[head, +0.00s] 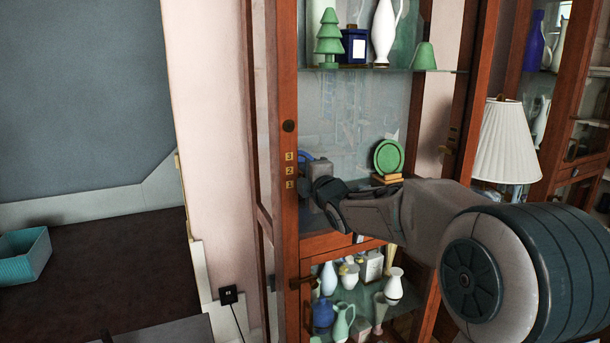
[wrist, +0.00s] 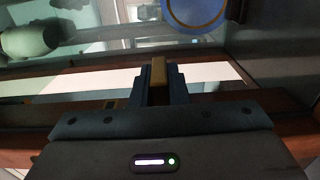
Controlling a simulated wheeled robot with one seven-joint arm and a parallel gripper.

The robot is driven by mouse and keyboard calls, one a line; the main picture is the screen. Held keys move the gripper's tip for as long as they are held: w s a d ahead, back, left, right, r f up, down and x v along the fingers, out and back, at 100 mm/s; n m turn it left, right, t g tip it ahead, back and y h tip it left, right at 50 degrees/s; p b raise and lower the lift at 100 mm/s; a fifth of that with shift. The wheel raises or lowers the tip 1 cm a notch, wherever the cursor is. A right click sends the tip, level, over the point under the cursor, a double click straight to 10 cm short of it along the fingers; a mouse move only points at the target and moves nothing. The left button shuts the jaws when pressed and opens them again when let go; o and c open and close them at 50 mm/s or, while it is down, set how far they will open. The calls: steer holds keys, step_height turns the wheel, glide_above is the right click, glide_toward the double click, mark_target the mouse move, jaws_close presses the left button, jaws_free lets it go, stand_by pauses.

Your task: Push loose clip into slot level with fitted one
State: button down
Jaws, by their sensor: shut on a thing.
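A small brass-coloured clip (wrist: 158,73) stands between the fingertips of my gripper (wrist: 159,88) in the wrist view. The fingers are shut on it, and its top sticks out past them. In the head view my gripper (head: 308,172) reaches into the curio cabinet beside the left wooden post (head: 288,110). There the clip is hidden by my gripper. Brass number plates 3, 2 and 1 (head: 289,171) run down the post just left of my gripper. I cannot clearly make out the slot or the fitted clip, or whether the held clip touches wood.
A green plate (head: 388,156) stands on a stand close to my forearm. A glass shelf (head: 385,70) above holds a green tree figure (head: 329,38) and a white vase (head: 384,30). Several vases fill the lower shelf. A white lampshade (head: 508,140) stands at the right.

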steer(key=shift+s+a+b, duration=0.2)
steer(key=shift+a+b, duration=0.25)
steer(key=shift+b, duration=0.05)
steer(key=shift+s+a+b, duration=0.15)
steer(key=shift+a+b, duration=0.25)
steer(key=shift+b, duration=0.1)
steer(key=c, duration=1.3)
jaws_free()
steer(key=shift+c, duration=0.2)
steer(key=v, duration=1.4)
steer(key=shift+p, duration=0.3)
